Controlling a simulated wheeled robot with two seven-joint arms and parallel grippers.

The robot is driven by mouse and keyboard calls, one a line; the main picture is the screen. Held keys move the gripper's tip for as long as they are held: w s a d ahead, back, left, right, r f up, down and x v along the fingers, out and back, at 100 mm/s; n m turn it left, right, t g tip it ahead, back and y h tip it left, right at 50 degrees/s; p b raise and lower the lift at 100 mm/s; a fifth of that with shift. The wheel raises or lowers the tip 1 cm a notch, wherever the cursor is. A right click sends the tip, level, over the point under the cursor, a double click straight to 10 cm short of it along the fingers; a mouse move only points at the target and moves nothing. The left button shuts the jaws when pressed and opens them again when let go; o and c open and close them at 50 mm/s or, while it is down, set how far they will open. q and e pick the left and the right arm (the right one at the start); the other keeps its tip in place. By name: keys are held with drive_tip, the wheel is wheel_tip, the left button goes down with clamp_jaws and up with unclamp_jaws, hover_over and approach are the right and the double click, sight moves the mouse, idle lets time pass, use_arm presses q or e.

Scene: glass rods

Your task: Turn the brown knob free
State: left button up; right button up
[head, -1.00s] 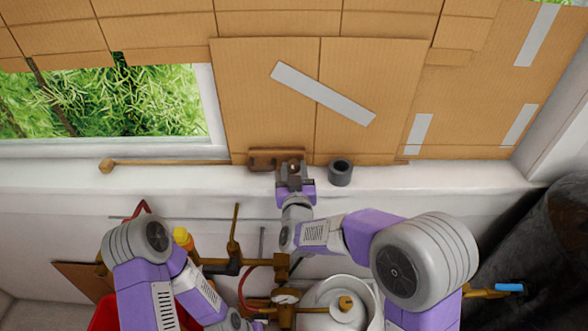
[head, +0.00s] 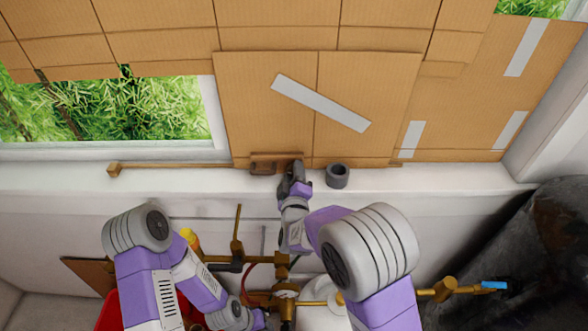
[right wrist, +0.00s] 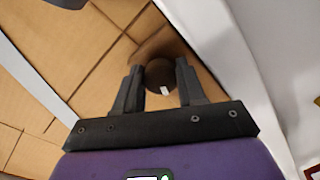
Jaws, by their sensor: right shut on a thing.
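The brown knob (right wrist: 160,76) is a dark round piece with a small pale mark. It sits between the two dark fingers of my right gripper (right wrist: 159,88) in the right wrist view, in front of a brown wooden piece. My right gripper (head: 297,170) is shut on the knob, at the right end of a brown wooden block (head: 262,166) by the foot of the cardboard panel. The fingers hide most of the knob in the head view. My left arm reaches to the lower middle of the head view; its fingers cannot be made out.
A dark grey ring-shaped cup (head: 337,176) stands on the white sill just right of my right gripper. A wooden stick (head: 170,165) lies along the sill at left. Brass pipes (head: 238,235) and a red container (head: 110,312) are below. A dark tank (head: 520,250) stands at right.

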drive_tip(key=shift+n+p, duration=1.25)
drive_tip(key=shift+n, duration=0.85)
drive_tip(key=o, duration=1.1)
drive_tip(key=shift+c, duration=0.2)
